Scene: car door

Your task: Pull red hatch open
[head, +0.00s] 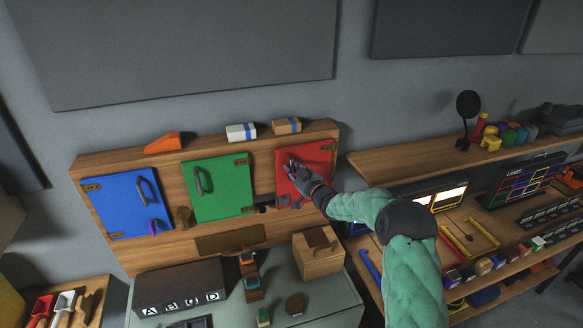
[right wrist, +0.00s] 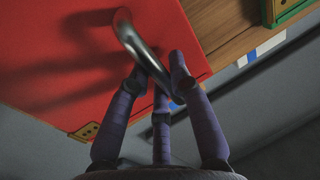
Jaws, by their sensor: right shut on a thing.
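The red hatch (head: 318,158) is the rightmost of three hatches on a wooden panel (head: 262,180) in the head view. It looks flush or nearly flush with the panel; a small gap is hard to tell. My right gripper (head: 294,169) is at its left half and covers most of the handle there. In the right wrist view the red hatch (right wrist: 60,50) fills the upper left. The curved metal handle (right wrist: 140,50) lies between the fingers of my right gripper (right wrist: 160,80), which are shut on it. My left gripper is out of view.
A green hatch (head: 222,187) and a blue hatch (head: 122,205) are left of the red one. Blocks, including an orange wedge (head: 163,143), sit on the panel's top. A wooden box (head: 318,262) stands below, and shelves (head: 400,160) with many items are at the right.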

